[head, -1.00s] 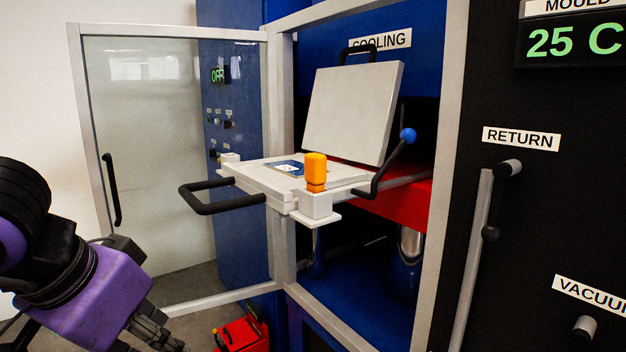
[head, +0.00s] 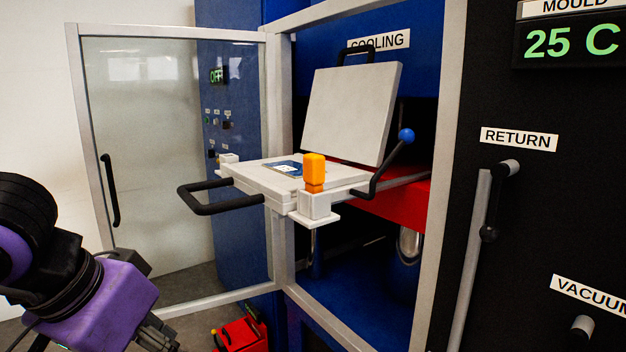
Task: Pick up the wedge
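An orange block-like handle (head: 314,172), which I take to be the wedge, stands upright in a small pale holder (head: 315,204) at the front corner of the open mould. Its lower part is hidden in the holder. My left gripper (head: 158,335) is at the bottom left, well below and left of the orange piece and apart from it. Its fingers are partly cut off by the bottom edge, so I cannot tell whether it is open or shut. My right gripper is out of view.
The mould's lower plate (head: 262,181) has a black loop handle (head: 215,205) jutting left. Its lid (head: 352,115) is tilted up. A lever with a blue knob (head: 406,135) stands right of the orange piece. A glass door (head: 150,150) stands open at left.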

